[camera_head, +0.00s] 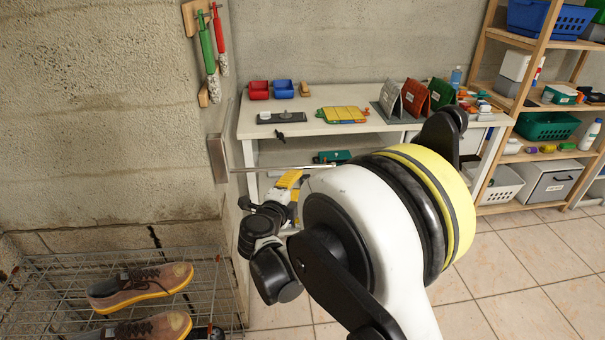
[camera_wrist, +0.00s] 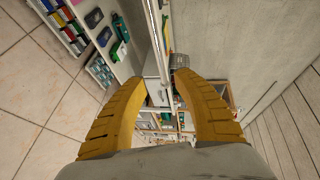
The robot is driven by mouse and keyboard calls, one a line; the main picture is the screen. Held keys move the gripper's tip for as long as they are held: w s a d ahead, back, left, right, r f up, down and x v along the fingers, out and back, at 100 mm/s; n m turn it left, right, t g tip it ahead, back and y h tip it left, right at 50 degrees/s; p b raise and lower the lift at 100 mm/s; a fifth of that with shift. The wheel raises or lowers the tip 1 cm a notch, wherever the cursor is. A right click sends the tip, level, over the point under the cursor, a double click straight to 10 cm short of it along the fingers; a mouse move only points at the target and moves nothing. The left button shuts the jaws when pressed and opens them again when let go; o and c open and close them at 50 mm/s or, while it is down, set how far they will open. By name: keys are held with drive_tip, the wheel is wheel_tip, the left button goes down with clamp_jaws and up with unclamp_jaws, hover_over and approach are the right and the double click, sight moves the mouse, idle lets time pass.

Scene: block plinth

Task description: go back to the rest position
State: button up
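My gripper (camera_head: 289,182), with yellow fingers, is at the end of my bent arm, in front of the white table and low beside the wall corner. In the wrist view the two yellow fingers of my gripper (camera_wrist: 160,81) stand apart, and nothing is held between them. Its far side is partly hidden by my own arm in the head view.
A metal bracket with a thin rod (camera_head: 217,158) juts from the wall corner close to my gripper. A white table (camera_head: 350,126) with trays and boards stands behind. A wire rack (camera_head: 60,285) with shoes (camera_head: 140,285) is front left. Tiled floor (camera_head: 520,270) is clear at right.

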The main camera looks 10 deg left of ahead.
drive_tip(key=s+d+r+n+g, duration=0.2)
drive_tip(key=s+d+r+n, duration=0.1)
drive_tip(key=d, duration=0.6)
drive_tip(key=s+d+r+n+g+h, duration=0.1)
drive_tip(key=s+d+r+n+g, duration=0.15)
drive_tip(key=d, duration=0.65)
drive_tip(key=s+d+r+n+g, duration=0.1)
drive_tip(key=s+d+r+n, duration=0.25)
drive_tip(key=d, duration=0.55)
drive_tip(key=s+d+f+n+g+y, duration=0.1)
drive_tip(key=s+d+n, duration=0.3)
drive_tip(key=s, duration=0.7)
drive_tip(key=s+d+f+n+g+y, duration=0.2)
drive_tip(key=s+d+n, duration=0.2)
drive_tip(key=s, duration=0.7)
drive_tip(key=shift+s+f+n, duration=0.25)
drive_tip(key=shift+n, duration=0.45)
